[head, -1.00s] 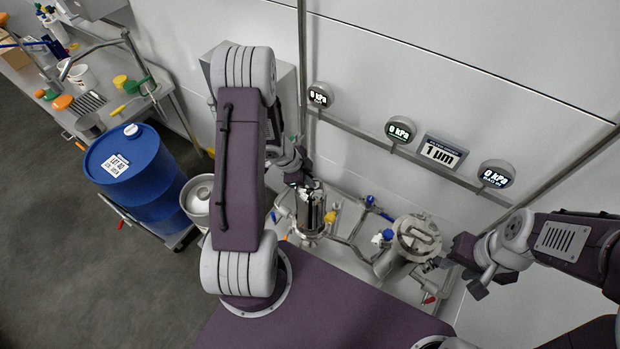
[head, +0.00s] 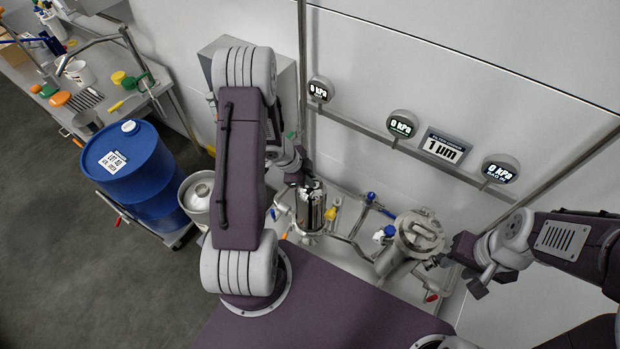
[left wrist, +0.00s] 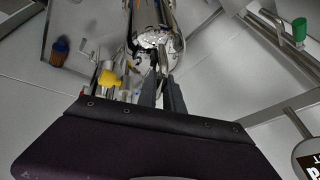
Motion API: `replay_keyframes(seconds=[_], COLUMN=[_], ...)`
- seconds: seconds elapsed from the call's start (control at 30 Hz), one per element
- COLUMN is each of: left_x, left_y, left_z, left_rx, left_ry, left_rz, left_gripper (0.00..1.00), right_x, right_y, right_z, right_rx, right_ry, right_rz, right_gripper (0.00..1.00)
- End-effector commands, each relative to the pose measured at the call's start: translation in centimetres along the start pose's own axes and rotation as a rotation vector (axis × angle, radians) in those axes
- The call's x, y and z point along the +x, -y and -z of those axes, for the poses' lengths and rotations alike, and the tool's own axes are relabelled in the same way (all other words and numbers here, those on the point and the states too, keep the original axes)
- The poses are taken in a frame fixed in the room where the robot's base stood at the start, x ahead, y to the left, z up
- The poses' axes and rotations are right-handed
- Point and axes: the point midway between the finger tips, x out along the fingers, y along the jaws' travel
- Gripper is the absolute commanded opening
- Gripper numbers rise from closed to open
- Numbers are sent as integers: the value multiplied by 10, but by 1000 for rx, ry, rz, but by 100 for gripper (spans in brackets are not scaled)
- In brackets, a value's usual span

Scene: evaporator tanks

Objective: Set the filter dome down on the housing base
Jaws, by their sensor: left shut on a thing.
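The filter dome (head: 311,212) is a shiny steel cylinder, upright among the pipe fittings in the middle of the head view. My left gripper (head: 297,181) is at its top and shut on it. The left wrist view shows the dark fingers (left wrist: 161,92) against the dome's bright, reflective metal (left wrist: 155,40). The housing base is mostly hidden beneath the dome and behind my arm. I cannot tell whether dome and base touch. My right gripper (head: 478,282) is at the right, apart from the dome; its jaw opening is unclear.
A second steel housing (head: 418,236) stands right of the dome, close to my right gripper. Yellow (head: 330,213) and blue (head: 371,197) valve handles sit around the pipes. Gauges (head: 402,124) line the wall rail. A blue drum (head: 135,170) and a steel can (head: 197,196) stand left.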

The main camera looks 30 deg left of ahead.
Motion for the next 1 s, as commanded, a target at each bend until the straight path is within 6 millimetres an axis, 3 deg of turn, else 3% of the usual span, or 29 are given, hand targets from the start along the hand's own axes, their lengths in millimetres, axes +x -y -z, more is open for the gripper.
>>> replay_keyframes(seconds=[0.63,0.67,0.73,1.0], left_x=[16,15,14,15], left_y=[-3,-2,-2,-4], left_z=[-6,-6,-6,-7], left_rx=[1,1,1,0], left_ry=[-1,-2,-1,1], left_rz=[2,2,2,-1], left_gripper=[0,19,36,36], right_x=[15,13,13,14], right_y=[0,0,0,0], right_z=[-2,-1,-1,-1], right_rx=[0,0,0,0], right_ry=[0,0,0,0], right_rz=[0,0,0,0], right_gripper=[36,36,36,36])
